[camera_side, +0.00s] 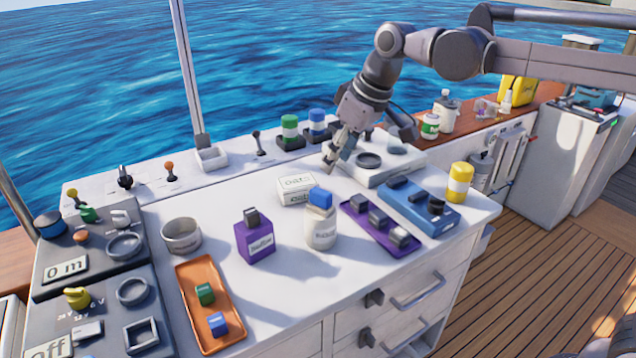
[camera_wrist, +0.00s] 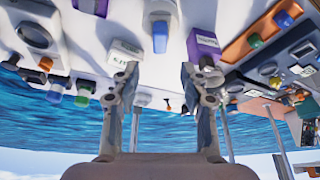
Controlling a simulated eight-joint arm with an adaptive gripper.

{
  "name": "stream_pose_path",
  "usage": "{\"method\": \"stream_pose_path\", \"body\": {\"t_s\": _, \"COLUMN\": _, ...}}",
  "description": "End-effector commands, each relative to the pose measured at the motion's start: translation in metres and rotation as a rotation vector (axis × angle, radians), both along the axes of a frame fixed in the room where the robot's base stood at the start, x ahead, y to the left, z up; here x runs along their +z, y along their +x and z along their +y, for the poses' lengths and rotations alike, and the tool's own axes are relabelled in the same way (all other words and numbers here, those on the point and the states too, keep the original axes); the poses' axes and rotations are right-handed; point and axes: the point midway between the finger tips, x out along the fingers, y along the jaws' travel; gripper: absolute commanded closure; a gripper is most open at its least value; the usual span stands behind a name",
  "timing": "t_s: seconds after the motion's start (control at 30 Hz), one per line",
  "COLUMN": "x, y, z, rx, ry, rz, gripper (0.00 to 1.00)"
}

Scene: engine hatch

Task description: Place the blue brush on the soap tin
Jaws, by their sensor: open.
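A white lettered box (camera_side: 297,189), which looks like the soap tin, lies on the white worktop; it also shows in the wrist view (camera_wrist: 125,52). I cannot surely tell which thing is the blue brush. A blue piece with a pale band (camera_side: 317,122) stands in a dark holder at the back. A small blue block (camera_side: 218,323) lies in an orange tray (camera_side: 187,275). My gripper (camera_side: 332,160) is open, above the worktop behind and right of the white box. In the wrist view its fingers (camera_wrist: 160,82) are spread with nothing held between them.
A purple bottle (camera_side: 256,240) and a white blue-capped bottle (camera_side: 321,228) stand in front of the box. A green banded piece (camera_side: 289,130) stands at the back.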

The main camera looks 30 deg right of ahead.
Motion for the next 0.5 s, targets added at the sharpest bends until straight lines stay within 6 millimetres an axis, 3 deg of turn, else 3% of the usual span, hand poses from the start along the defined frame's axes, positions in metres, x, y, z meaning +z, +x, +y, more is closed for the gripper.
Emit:
{"method": "stream_pose_path", "body": {"t_s": 0.27, "x": 0.011, "y": -0.015, "z": -0.011, "rx": -0.021, "ry": 0.002, "rz": -0.010, "gripper": 0.55}}
{"method": "stream_pose_path", "body": {"t_s": 0.37, "x": 0.007, "y": -0.035, "z": -0.027, "rx": -0.061, "ry": 0.005, "rz": -0.031, "gripper": 0.55}}
{"method": "stream_pose_path", "body": {"t_s": 0.5, "x": -0.008, "y": -0.074, "z": -0.056, "rx": -0.139, "ry": 0.014, "rz": -0.073, "gripper": 0.55}}
